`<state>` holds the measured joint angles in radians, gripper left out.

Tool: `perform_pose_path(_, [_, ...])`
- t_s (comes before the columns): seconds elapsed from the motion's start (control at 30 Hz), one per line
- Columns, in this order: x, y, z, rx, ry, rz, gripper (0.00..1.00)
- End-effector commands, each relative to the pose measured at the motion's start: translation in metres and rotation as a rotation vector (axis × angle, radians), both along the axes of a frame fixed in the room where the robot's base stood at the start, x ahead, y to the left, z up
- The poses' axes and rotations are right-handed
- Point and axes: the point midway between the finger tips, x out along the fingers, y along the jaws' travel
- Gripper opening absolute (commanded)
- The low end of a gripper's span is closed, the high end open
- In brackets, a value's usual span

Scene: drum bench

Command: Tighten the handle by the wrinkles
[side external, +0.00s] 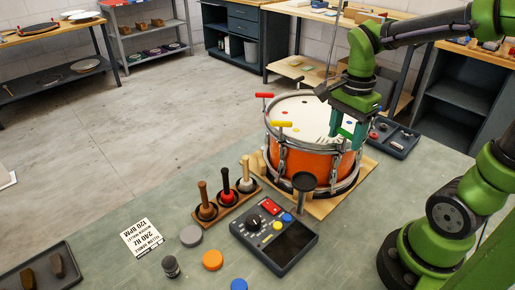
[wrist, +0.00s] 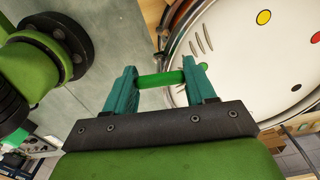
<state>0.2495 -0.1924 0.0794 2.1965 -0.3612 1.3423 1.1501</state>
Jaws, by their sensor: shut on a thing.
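The orange drum (side external: 300,160) stands on a wooden board, with T-shaped handles around its rim. A red handle (side external: 264,95) is at the back left and a yellow handle (side external: 281,124) at the front left. In the wrist view, several short dark wrinkle lines (wrist: 201,39) mark the white drumhead (wrist: 235,65) near the rim. My gripper (wrist: 162,80) is at the rim beside these wrinkles. Its teal fingers are shut on the green handle (wrist: 161,79), which spans between them. In the side view my gripper (side external: 346,134) hides most of that handle.
A control box (side external: 275,236) with buttons and a dark screen stands in front of the drum. Mallets stand in a wooden rack (side external: 228,206) to its left. A printed card (side external: 142,238), loose pucks (side external: 212,260) and a dark tray (side external: 396,137) are also on the bench.

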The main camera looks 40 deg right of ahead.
Motion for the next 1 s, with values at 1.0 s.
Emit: perform_pose_path(1.0, [0.0001,-0.0001,0.0012,0.0,-0.002,-0.224,0.63])
